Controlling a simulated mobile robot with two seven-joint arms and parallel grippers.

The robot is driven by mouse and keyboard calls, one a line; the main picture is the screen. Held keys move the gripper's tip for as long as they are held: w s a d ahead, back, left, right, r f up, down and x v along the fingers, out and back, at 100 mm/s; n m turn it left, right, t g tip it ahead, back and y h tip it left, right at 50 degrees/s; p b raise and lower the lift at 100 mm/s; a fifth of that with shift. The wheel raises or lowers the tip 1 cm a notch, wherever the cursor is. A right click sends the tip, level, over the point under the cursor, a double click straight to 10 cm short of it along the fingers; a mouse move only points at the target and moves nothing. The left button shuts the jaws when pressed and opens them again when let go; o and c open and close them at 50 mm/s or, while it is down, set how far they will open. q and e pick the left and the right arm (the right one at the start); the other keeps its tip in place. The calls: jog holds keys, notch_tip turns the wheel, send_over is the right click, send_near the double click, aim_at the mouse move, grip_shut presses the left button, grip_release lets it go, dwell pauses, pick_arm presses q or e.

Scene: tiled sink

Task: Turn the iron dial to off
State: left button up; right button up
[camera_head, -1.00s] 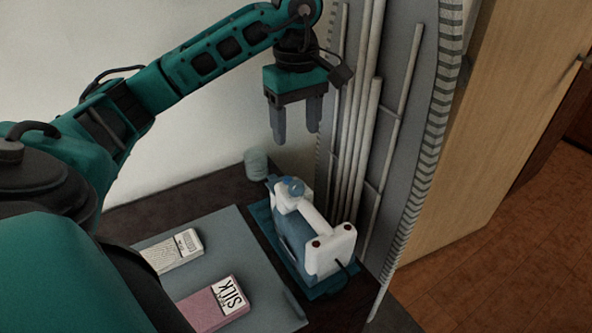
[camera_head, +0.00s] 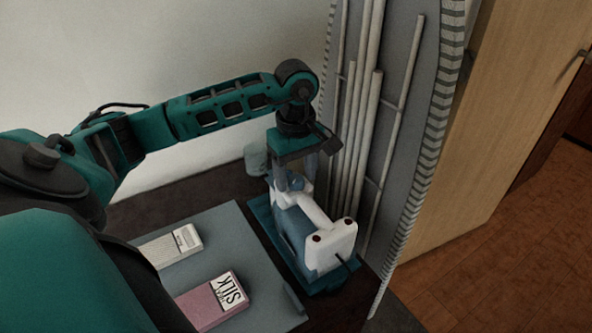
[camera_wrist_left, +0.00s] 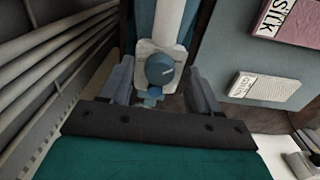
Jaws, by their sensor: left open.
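The iron (camera_head: 330,240) is white and blue and stands on a teal base (camera_head: 262,218) on the dark counter. Its blue dial (camera_wrist_left: 160,68) is round and shows in the left wrist view, on the white top of the iron. My left gripper (camera_head: 293,182) points down over the dial end of the iron. In the left wrist view its open fingers (camera_wrist_left: 158,90) lie on either side of the dial, with a gap on each side. Whether they touch the iron cannot be told. My right gripper is not in view.
A grey board (camera_head: 228,240) lies left of the iron, with a pink SILK box (camera_head: 208,302) and a white box (camera_head: 172,246) on it. A pale cup (camera_head: 256,158) stands behind. An upright grey panel with pale rods (camera_head: 366,140) rises close on the right.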

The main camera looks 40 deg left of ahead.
aim_at(296, 178)
pick_arm(q)
jog(key=shift+c, duration=0.4)
jog(key=c, duration=1)
jog(key=shift+o, duration=0.2)
jog(key=n, duration=0.2)
jog(key=shift+n, duration=1.3)
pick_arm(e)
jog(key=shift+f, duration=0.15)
pick_arm(q)
jog(key=o, duration=1)
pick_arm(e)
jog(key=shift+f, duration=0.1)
pick_arm(q)
jog(key=shift+o, duration=0.2)
notch_tip(296, 178, up, 13)
jog(key=p, duration=0.1)
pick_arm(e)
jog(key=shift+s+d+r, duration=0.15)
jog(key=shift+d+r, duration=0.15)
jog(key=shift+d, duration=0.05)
